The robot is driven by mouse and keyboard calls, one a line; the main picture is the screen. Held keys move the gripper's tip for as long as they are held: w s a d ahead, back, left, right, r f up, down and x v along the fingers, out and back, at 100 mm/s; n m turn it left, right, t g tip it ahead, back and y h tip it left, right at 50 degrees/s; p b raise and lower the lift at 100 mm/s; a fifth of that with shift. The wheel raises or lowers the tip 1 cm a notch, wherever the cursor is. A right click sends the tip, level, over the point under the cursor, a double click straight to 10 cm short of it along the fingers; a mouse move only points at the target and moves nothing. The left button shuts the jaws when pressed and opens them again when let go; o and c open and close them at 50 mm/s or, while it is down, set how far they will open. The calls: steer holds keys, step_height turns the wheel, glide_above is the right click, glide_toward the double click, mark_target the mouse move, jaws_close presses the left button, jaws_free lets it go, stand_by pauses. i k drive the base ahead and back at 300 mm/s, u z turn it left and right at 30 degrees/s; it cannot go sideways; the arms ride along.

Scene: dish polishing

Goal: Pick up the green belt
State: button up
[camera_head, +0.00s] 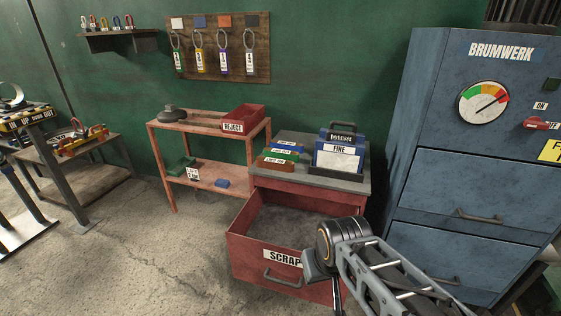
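No single thing in the head view is plainly a green belt. A green labelled piece (284,152) lies between a blue one (287,143) and a brown-red one (274,161) on the grey top of the red cabinet (352,188). Small green blocks (180,168) lie on the lower level of the red shelf rack, by a white card. I cannot tell whether any of these is the belt. My arm comes in from the lower right, in front of the open SCRAP drawer (243,248). My gripper's fingers cannot be made out.
A FINE holder (338,157) stands on the cabinet top. The blue BRUMWERK machine (425,130) is to the right. The rack (160,135) carries a red REJECT bin (243,117). Tagged rings hang on a board (261,60). The concrete floor (150,240) at lower left is clear.

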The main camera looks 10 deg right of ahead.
mark_target(269, 152)
steer(key=u, duration=0.35)
steer(key=i, duration=0.7)
steer(key=u, duration=0.75)
steer(key=i, duration=1.45)
steer(key=z, duration=0.4)
steer(key=i, duration=1)
steer(key=z, duration=0.45)
